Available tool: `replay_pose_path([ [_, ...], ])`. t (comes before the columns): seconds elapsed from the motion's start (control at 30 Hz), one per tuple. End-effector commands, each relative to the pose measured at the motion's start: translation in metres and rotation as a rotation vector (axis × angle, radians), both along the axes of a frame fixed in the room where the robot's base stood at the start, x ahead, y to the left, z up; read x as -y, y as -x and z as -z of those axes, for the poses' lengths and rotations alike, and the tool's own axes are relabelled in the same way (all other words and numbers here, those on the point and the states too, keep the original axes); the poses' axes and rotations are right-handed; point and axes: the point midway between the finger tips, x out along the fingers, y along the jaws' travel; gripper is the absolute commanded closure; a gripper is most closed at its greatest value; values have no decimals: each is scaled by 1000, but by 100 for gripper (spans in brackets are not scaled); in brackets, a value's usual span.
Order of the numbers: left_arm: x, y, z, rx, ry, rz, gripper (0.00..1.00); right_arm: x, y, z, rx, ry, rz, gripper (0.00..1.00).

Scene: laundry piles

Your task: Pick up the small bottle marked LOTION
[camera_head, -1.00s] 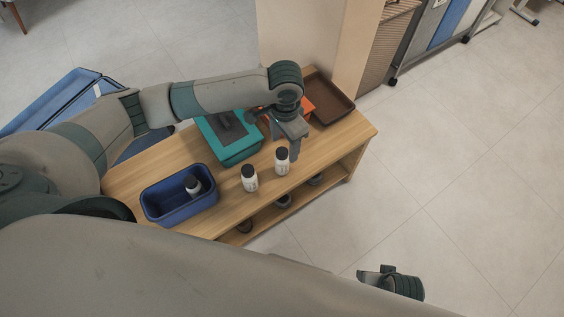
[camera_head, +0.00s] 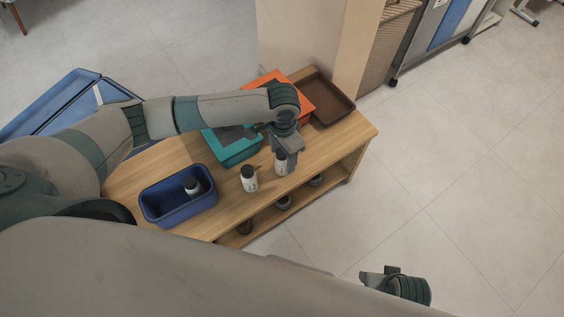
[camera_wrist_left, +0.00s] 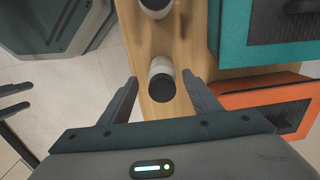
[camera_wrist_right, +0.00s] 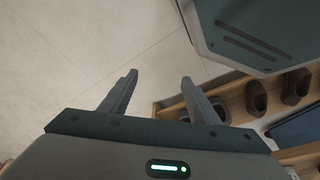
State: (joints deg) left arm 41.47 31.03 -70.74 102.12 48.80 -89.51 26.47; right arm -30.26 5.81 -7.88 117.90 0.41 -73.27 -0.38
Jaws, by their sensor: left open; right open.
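Two small white bottles with dark caps stand upright on the wooden table: the right one (camera_head: 281,164) and the left one (camera_head: 249,179). A third bottle (camera_head: 192,185) is inside the blue bin (camera_head: 180,212). Their labels are too small to read, so I cannot tell which says LOTION. My left gripper (camera_head: 285,152) is open at the right bottle. In the left wrist view that bottle (camera_wrist_left: 162,82) lies between the spread fingers, not gripped; another bottle (camera_wrist_left: 155,8) is beyond it.
A teal box (camera_head: 236,153) and an orange box (camera_head: 318,102) sit behind the left gripper, with a brown tray (camera_head: 330,104) at the far end. Bare tabletop lies right of the right bottle.

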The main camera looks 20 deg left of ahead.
Motion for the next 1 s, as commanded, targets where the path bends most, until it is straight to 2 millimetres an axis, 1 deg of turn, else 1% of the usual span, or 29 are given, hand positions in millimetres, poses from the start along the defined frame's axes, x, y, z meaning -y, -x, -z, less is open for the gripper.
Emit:
replay_pose_path([
  [0.03,-3,0,8,-2,-2,-1,43,0,-1,-2,4,0,-1,44],
  [0.13,-4,0,21,-2,0,-1,43,-1,-2,-9,8,0,-1,44],
  [0.2,-4,0,28,-2,-2,-2,43,-1,-2,-14,12,-2,-1,44],
  [0.3,-4,0,34,-1,-1,0,43,-1,2,-17,5,-1,-1,44],
  [0.5,-4,0,35,0,0,0,43,-1,7,-18,0,-2,-1,44],
  [0.8,-4,0,35,1,-1,0,43,0,4,-18,4,-1,0,44],
  [0.87,-4,0,35,0,0,0,57,0,2,-18,6,0,0,44],
  [0.9,-4,0,35,0,0,0,67,0,2,-18,7,0,0,44],
  [1.0,-4,0,35,1,-1,0,89,0,0,-18,9,-1,0,44],
])
